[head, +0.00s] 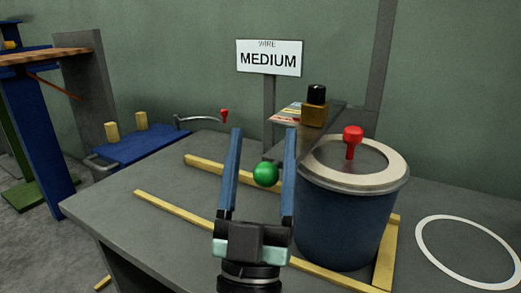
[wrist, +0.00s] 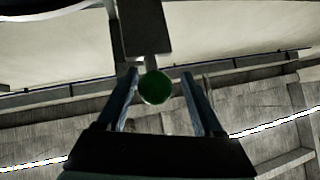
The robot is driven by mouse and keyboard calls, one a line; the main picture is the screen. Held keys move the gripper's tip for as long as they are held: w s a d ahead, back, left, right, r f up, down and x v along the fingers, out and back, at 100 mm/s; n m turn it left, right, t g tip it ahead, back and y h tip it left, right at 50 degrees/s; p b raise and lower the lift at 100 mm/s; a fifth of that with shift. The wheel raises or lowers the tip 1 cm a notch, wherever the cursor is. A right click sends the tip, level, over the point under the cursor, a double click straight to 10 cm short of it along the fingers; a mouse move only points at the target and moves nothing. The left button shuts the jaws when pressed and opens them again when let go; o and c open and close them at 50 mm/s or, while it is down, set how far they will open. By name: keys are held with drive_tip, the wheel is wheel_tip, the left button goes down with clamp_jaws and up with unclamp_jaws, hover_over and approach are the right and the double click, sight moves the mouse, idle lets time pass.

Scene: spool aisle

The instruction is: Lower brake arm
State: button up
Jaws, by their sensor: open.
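A green ball knob (head: 265,174) shows beside the drum, at the end of what looks like the grey brake arm (head: 318,140). The arm appears raised and slanted, with a brass block (head: 314,115) and black knob on its upper part. In the wrist view the green knob (wrist: 155,87) hangs on a short stem below a grey bar (wrist: 146,30). My gripper (head: 262,145) is open, its two blue fingers on either side of the knob in the picture. In the wrist view the knob lies near the fingertips (wrist: 160,77), nearer the left one; contact is unclear.
A dark blue drum (head: 340,225) with a cream rim and red knob (head: 352,135) stands close right of my gripper. Yellow strips (head: 170,212) edge its place on the grey table (head: 125,195). A "MEDIUM" sign (head: 269,58) stands behind. A white ring mark (head: 425,250) is at right.

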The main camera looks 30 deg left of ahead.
drive_tip(key=shift+v, duration=3.7)
drive_tip(key=shift+r+p, duration=0.1)
drive_tip(key=shift+p, duration=0.2)
